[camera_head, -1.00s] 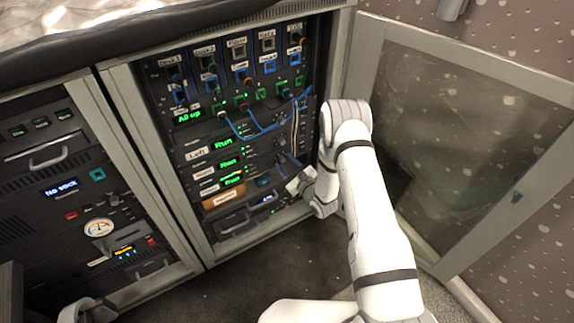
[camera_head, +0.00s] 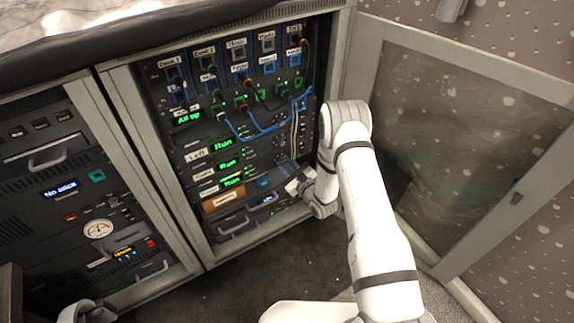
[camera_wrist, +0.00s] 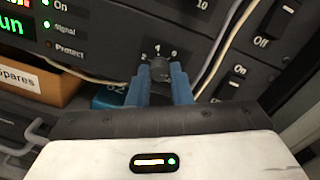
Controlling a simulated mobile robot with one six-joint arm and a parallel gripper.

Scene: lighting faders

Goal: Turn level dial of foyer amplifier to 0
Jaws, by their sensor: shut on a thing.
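The level dial (camera_wrist: 160,68) is a small dark knob on a black amplifier panel in the wrist view, with small white marks above it. My gripper (camera_wrist: 160,85) has its two blue fingers on either side of the knob, shut on it. The fingers hide much of the dial, and I cannot read its setting. In the head view the amplifiers sit in the open rack, with green "Run" displays such as the lowest one (camera_head: 232,181). My gripper (camera_head: 293,187) reaches the right side of the lowest amplifier there; the dial itself is hidden.
Pale cables (camera_wrist: 213,62) run close beside the fingers. Power switches (camera_wrist: 233,82) sit to the right. An orange spares box (camera_wrist: 38,80) is at the left. Blue patch cables (camera_head: 262,128) hang above, and the glass door (camera_head: 470,120) stands open at the right.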

